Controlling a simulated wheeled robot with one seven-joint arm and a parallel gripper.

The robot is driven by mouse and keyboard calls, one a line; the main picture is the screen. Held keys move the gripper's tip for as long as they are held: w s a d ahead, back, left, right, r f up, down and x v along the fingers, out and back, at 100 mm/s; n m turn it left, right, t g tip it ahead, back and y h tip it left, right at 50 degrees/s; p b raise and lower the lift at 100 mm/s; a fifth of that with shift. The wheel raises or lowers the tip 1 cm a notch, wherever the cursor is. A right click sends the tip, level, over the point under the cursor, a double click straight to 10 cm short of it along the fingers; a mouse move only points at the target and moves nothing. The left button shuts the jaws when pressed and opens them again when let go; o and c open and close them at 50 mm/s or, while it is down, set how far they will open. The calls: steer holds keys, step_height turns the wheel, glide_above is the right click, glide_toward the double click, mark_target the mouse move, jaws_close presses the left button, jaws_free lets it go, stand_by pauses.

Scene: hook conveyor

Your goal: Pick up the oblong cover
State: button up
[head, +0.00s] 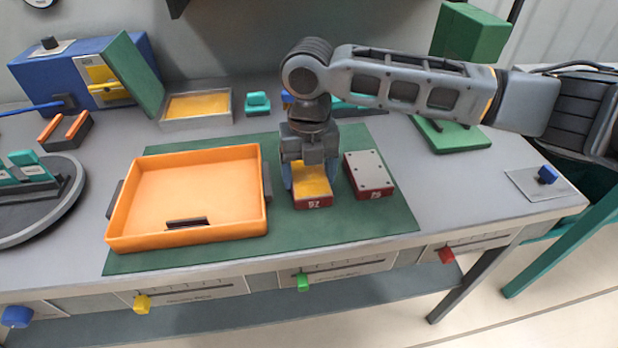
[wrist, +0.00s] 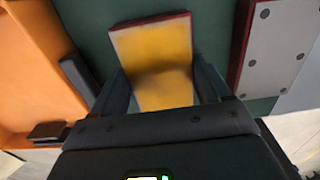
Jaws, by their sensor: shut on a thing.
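A red block with a yellow top (head: 313,201) and white lettering on its front is at the right part of the green mat. It also shows in the wrist view (wrist: 158,50). My gripper (head: 310,176) comes down from above and is shut on this block, one finger on each side. Whether the block rests on the mat or is slightly raised, I cannot tell. Just to its right, apart from it, lies a red block with a light grey oblong top plate and dark screw dots (head: 370,174). It shows at the upper right in the wrist view (wrist: 275,48). Neither is plainly marked as the oblong cover.
An orange tray (head: 240,232) with dark handles stands left of my gripper on the green mat (head: 385,222). A metal box with a yellow inside (head: 197,121) and a teal part (head: 257,103) stand behind. The mat's right front is clear.

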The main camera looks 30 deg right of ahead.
mark_target(314, 176)
steer(key=shift+r, duration=0.15)
steer(key=shift+r, duration=0.55)
steer(key=r, duration=0.2)
steer(key=r+b, duration=0.1)
steer(key=shift+s+d+r, duration=0.1)
steer(key=shift+s+d, duration=0.2)
steer(key=shift+d, duration=0.05)
steer(key=s+d+r+p, duration=0.2)
steer(key=s+d+r, duration=0.5)
steer(key=r, duration=0.3)
steer(key=shift+s+r, duration=0.25)
steer(key=shift+s, duration=0.3)
steer(key=shift+w, duration=0.1)
